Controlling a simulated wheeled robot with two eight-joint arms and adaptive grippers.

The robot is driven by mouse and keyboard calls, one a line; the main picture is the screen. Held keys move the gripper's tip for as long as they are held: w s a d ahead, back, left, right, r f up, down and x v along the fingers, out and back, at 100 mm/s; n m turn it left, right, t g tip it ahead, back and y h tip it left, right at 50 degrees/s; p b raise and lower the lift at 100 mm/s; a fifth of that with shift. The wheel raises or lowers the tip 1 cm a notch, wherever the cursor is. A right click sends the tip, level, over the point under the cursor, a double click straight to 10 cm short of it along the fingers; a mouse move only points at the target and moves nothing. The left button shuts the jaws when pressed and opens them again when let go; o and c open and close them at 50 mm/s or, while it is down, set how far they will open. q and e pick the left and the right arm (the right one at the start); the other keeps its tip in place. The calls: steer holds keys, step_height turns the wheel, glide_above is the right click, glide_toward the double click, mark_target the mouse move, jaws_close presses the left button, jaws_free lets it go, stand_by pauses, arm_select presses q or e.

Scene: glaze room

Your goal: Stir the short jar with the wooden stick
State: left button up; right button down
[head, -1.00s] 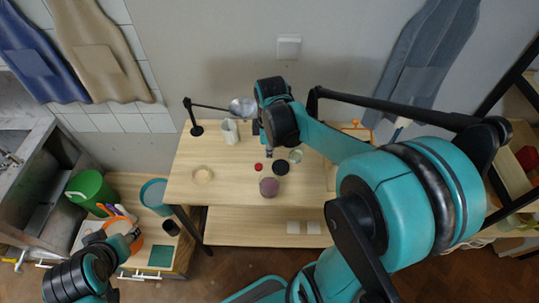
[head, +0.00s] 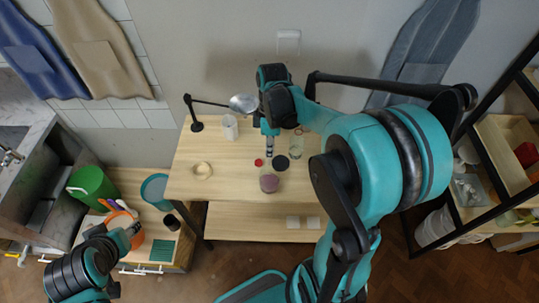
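A jar with dull purple contents (head: 269,183) stands near the front of the wooden table and looks like the short jar. A taller clear glass (head: 296,153) stands behind it to the right. My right gripper (head: 269,154) points down over the table just behind the purple jar. It is too small to tell whether its fingers are open or shut. I cannot make out the wooden stick, in the gripper or on the table. My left gripper (head: 134,232) is at lower left, beside the orange bowl, far from the jar; its fingers are unclear.
A black disc (head: 282,163) and a small red item (head: 258,162) lie close to the jar. A pale round dish (head: 202,171), a white pitcher (head: 230,127) and a lamp (head: 197,125) are further left. The table's front left is clear. An orange bowl (head: 124,222) holds tools.

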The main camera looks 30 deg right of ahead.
steer(key=b+x, duration=0.3)
steer(key=x, duration=0.1)
steer(key=w+d+b+x, duration=0.1)
steer(key=b+x, duration=0.2)
steer(key=x, duration=0.1)
steer(key=w+b+x, duration=0.1)
steer(key=b+x, duration=0.3)
steer(key=shift+d+f, duration=0.35)
steer(key=shift+f, duration=0.15)
steer(key=shift+s+a, duration=0.1)
steer(key=shift+s, duration=0.05)
stand_by(0.4)
